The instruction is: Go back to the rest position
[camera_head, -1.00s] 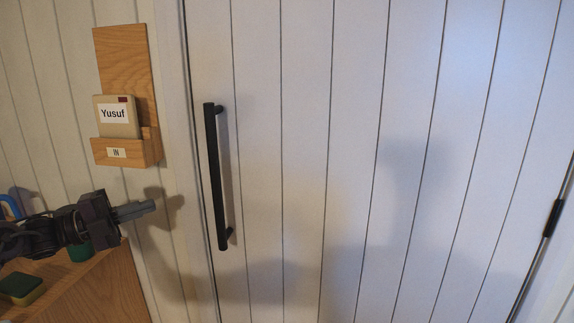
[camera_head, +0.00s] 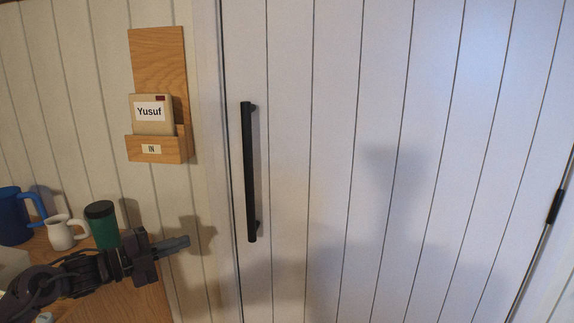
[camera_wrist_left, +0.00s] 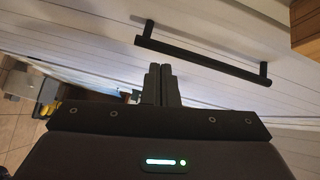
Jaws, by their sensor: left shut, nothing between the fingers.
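My left gripper (camera_head: 176,245) is at the lower left of the head view, in front of the wooden counter and left of the door handle. It points right, and its fingers are shut with nothing between them. In the left wrist view its two fingers (camera_wrist_left: 160,85) lie together at the centre, with open space around them. My right gripper is in neither view.
A white plank door (camera_head: 340,190) with a black bar handle (camera_head: 250,175) fills the right. A wooden wall holder (camera_head: 158,148) carries a "Yusuf" card. A blue mug (camera_head: 14,217), white mug (camera_head: 60,234) and green cup (camera_head: 104,228) stand on the counter (camera_head: 130,303) by my arm.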

